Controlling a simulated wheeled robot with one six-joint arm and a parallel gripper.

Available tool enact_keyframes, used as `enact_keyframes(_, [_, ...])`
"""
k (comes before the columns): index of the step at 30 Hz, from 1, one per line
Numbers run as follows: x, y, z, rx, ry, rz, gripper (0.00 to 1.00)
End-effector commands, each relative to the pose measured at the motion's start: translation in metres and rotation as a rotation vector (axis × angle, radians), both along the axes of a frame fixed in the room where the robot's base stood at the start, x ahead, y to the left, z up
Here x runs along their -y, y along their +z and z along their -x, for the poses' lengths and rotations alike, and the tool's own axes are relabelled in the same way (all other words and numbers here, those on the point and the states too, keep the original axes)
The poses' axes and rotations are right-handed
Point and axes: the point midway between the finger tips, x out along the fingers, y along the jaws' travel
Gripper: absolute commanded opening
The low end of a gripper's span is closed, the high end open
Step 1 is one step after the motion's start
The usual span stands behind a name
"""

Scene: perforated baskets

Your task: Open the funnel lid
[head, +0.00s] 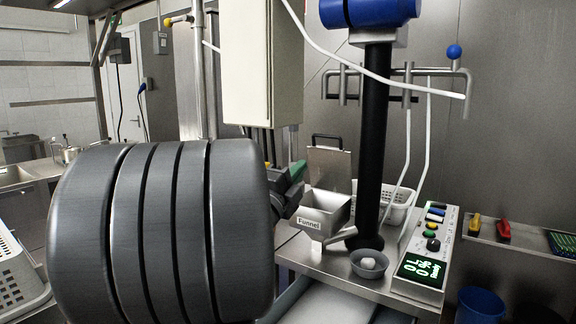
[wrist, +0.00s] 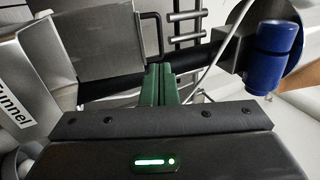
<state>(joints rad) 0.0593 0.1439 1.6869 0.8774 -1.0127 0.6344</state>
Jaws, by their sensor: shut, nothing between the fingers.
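The metal funnel (head: 322,214), labelled "Funnel", sits on the bench right of my arm in the head view. Its flat lid (head: 330,166) stands upright at the funnel's back edge, with a dark handle (head: 326,136) on top, so the funnel's mouth is uncovered. In the wrist view the funnel (wrist: 22,100) is at the left, the lid (wrist: 95,45) at upper left and the handle (wrist: 153,30) at top centre. My gripper (wrist: 162,72) has green fingers, shut together and empty, in front of the lid's handle side. It also shows in the head view (head: 299,171), left of the lid, partly hidden by my arm.
A black column (head: 374,130) rises right of the funnel, with a small grey bowl (head: 369,263) at its foot. A control box (head: 424,250) stands further right. A white perforated basket (head: 398,205) is behind. A cream cabinet (head: 262,65) hangs above my gripper.

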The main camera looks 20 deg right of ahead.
Motion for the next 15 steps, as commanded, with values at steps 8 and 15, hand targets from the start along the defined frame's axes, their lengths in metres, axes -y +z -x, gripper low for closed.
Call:
enact_keyframes(8, [0.043, 0.025, -0.037, -0.001, -0.004, -0.001, 0.00])
enact_keyframes(15, [0.070, 0.040, -0.061, 0.000, -0.001, -0.001, 0.00])
